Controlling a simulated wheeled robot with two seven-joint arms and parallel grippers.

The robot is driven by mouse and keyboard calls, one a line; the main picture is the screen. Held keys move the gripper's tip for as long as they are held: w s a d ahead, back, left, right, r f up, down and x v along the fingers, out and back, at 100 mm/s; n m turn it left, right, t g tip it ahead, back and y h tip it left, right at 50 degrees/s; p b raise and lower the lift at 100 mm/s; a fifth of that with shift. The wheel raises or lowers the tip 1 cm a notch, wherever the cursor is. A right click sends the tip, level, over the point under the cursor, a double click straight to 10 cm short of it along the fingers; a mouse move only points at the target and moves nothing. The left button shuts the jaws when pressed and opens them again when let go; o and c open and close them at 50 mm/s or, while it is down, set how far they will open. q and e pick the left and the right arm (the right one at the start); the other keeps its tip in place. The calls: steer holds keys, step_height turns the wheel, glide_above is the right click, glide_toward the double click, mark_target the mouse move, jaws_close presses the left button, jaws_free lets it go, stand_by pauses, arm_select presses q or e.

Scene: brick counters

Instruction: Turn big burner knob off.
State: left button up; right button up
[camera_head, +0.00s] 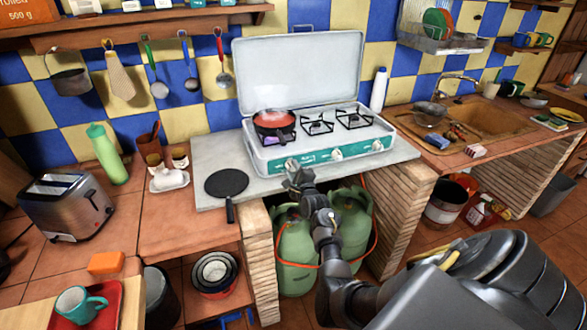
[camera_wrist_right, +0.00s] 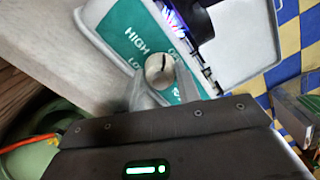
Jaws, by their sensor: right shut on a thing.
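The white stove (camera_head: 318,130) stands on the counter with its lid raised. Its teal front panel carries three white knobs: a left one (camera_head: 291,163), a middle one (camera_head: 336,154) and a right one (camera_head: 377,145). My right gripper (camera_head: 293,178) is at the left knob and partly covers it. In the right wrist view, the fingers of my right gripper (camera_wrist_right: 162,92) are shut on this round knob (camera_wrist_right: 158,70), whose dark slot shows, beside the words HIGH and LO. A blue flame (camera_wrist_right: 174,20) burns above it, under the red-filled pan (camera_head: 273,125). My left gripper is not in view.
A black flat pan (camera_head: 227,183) lies left of the stove. Green gas bottles (camera_head: 297,250) with an orange hose stand below the counter. A white bottle (camera_head: 379,90) is right of the stove. A toaster (camera_head: 68,205) stands at the left.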

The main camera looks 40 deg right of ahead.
steer(key=m+p, duration=0.2)
steer(key=m, duration=0.2)
steer(key=shift+m, duration=0.3)
steer(key=shift+m+p, duration=0.55)
steer(key=shift+m, duration=1.25)
steer(key=o, duration=1)
steer(key=shift+s, duration=0.1)
steer(key=v, duration=1)
steer(key=shift+s+a, duration=0.15)
steer(key=shift+s, duration=0.15)
